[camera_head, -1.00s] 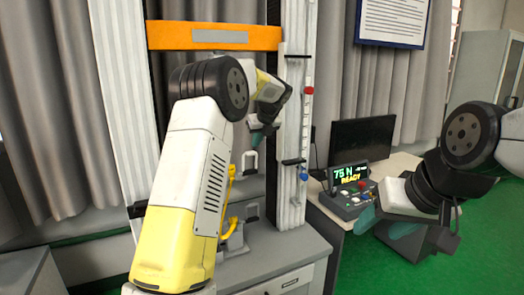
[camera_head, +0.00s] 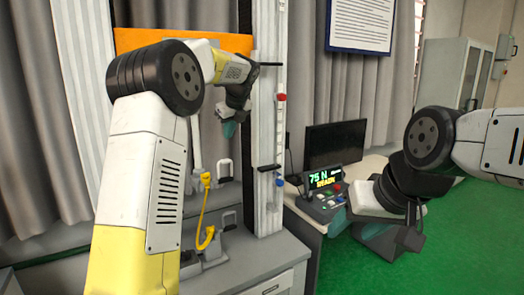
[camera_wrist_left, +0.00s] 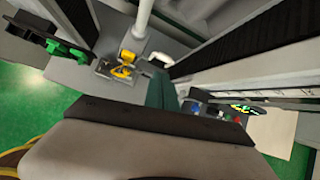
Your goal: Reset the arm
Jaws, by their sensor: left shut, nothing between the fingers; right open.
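My left arm comes in from the left, bent at a black elbow joint. My left gripper (camera_head: 230,128) is shut and empty. It hangs in front of the test tower's column, above the grey U-shaped clamp (camera_head: 223,172) and apart from it. In the left wrist view its teal fingers (camera_wrist_left: 158,92) show at the middle, with nothing between them. My right gripper (camera_head: 371,231) is open at the right, pointing down, with teal fingers partly hidden by its own wrist. It is low beside the control box (camera_head: 322,195).
A yellow strap (camera_head: 205,205) hangs above the grey bench (camera_head: 250,255). A dark monitor (camera_head: 335,143) stands behind the control box. Green floor (camera_head: 440,250) is open at the right.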

